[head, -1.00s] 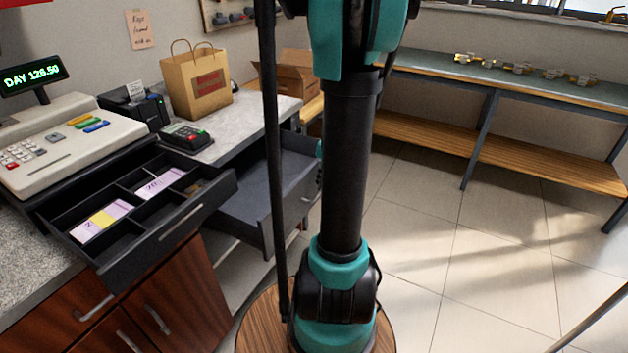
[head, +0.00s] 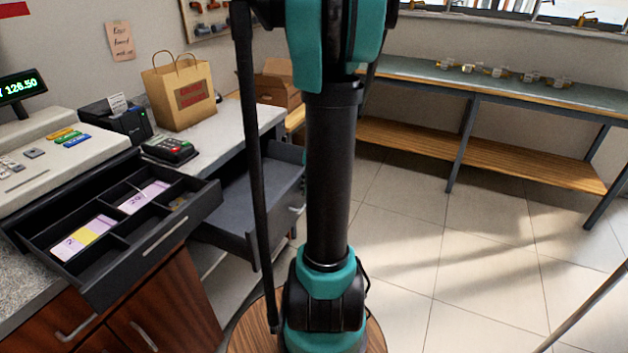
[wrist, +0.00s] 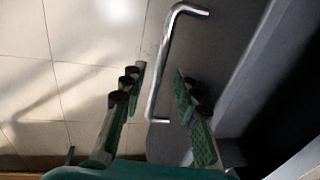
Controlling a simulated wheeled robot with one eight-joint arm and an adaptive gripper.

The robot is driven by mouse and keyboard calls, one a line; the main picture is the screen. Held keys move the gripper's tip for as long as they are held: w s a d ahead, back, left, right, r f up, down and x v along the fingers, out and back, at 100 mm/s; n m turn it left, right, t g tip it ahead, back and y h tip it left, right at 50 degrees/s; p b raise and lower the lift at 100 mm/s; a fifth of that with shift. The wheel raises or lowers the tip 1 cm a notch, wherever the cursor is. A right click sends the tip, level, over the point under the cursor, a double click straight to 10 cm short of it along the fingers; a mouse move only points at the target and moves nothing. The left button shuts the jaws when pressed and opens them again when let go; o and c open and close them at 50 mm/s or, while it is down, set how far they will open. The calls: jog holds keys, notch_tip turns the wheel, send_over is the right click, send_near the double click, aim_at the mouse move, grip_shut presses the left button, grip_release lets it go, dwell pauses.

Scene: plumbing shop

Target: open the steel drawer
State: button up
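The steel drawer (head: 262,188) is a grey, empty drawer under the counter in the head view. It stands pulled out, with its inside showing. Its bar handle (head: 297,210) shows beside my arm. In the wrist view, the bent metal handle (wrist: 163,62) stands out from the dark drawer front (wrist: 220,55). My gripper (wrist: 160,78) is open, with one green finger on each side of the handle's lower part. Neither finger visibly presses on the bar. My arm hides part of the drawer front in the head view, and I cannot make out the fingers there.
A black cash tray (head: 165,238) juts out above and left of the steel drawer. A register (head: 45,165), a card reader (head: 170,149) and a paper bag (head: 180,97) stand on the counter. The tiled floor (head: 400,240) is clear towards the workbench (head: 500,85).

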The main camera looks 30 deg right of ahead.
notch_tip(320, 180, up, 11)
jog(key=s+d, duration=0.1)
jog(key=shift+s+d+r, duration=0.15)
jog(key=shift+s+d, duration=0.05)
jog(key=shift+s, duration=0.2)
dwell(0.5)
